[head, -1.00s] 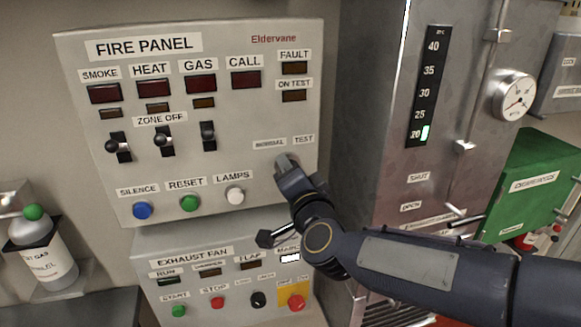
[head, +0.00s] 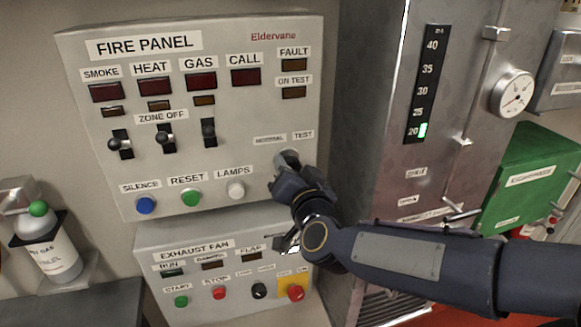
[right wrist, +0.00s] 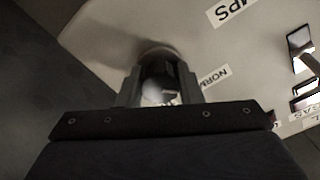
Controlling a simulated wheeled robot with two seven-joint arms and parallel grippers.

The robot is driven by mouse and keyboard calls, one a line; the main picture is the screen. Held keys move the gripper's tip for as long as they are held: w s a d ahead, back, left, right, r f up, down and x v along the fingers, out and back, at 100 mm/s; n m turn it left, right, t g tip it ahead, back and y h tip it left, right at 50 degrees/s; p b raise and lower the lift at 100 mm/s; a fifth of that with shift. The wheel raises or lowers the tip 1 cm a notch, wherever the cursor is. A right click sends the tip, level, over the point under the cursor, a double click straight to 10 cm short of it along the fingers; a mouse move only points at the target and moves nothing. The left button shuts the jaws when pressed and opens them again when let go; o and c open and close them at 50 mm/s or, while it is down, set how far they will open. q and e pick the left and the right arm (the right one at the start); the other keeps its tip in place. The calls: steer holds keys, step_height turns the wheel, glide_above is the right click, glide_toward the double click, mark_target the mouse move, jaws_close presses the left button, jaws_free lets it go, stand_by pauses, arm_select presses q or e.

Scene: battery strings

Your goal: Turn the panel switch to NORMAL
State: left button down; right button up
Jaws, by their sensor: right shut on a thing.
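The grey fire panel (head: 222,120) fills the left and middle of the head view. Its panel switch (head: 289,156) is a round knob below the NORMAL label (head: 270,140) and the TEST label (head: 302,135). My right gripper (head: 285,168) is shut on this knob. In the right wrist view the dark knob (right wrist: 157,72) sits between the two fingers of the gripper (right wrist: 158,92), close to the panel face. The fingers hide much of the knob, and I cannot tell which label it points to. The ON TEST lamp (head: 293,92) looks dark. My left gripper is not in view.
The exhaust fan panel (head: 215,235) is just below, with several buttons near my forearm. A steel cabinet (head: 380,130) with a gauge (head: 512,92) stands close on the right. A gas bottle (head: 50,250) is at far left.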

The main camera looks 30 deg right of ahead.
steer(key=o, duration=1)
steer(key=shift+c, duration=0.2)
steer(key=shift+s, duration=0.15)
steer(key=v, duration=0.7)
steer(key=shift+s, duration=0.3)
steer(key=shift+a, duration=0.15)
